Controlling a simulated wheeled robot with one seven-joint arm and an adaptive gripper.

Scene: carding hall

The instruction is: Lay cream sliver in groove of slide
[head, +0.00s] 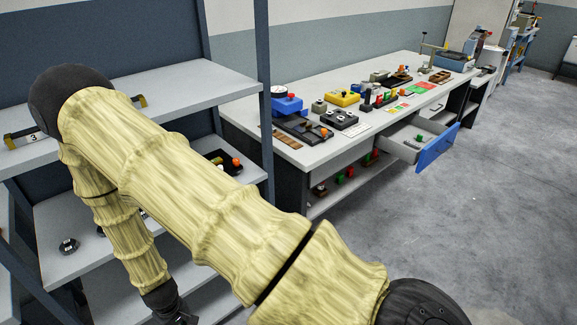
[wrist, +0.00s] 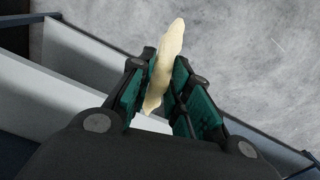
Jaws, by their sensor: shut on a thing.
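In the wrist view, my gripper (wrist: 160,90) is shut on the cream sliver (wrist: 168,55). The sliver is a pale, slim, tapered piece that sticks out beyond the dark green finger pads. Grey floor and pale shelf edges show behind it. In the head view, my arm reaches down at the left in front of the shelf rack, and the gripper end (head: 178,318) is only partly seen at the bottom edge. The sliver is hidden there. I cannot make out the grooved slide for certain in either view.
A shelf rack (head: 205,85) with a dark upright post stands at the left, close to my arm. A long workbench (head: 300,155) holds several small devices. Its drawer with a blue front (head: 437,148) is open. Grey floor (head: 480,220) is clear at the right.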

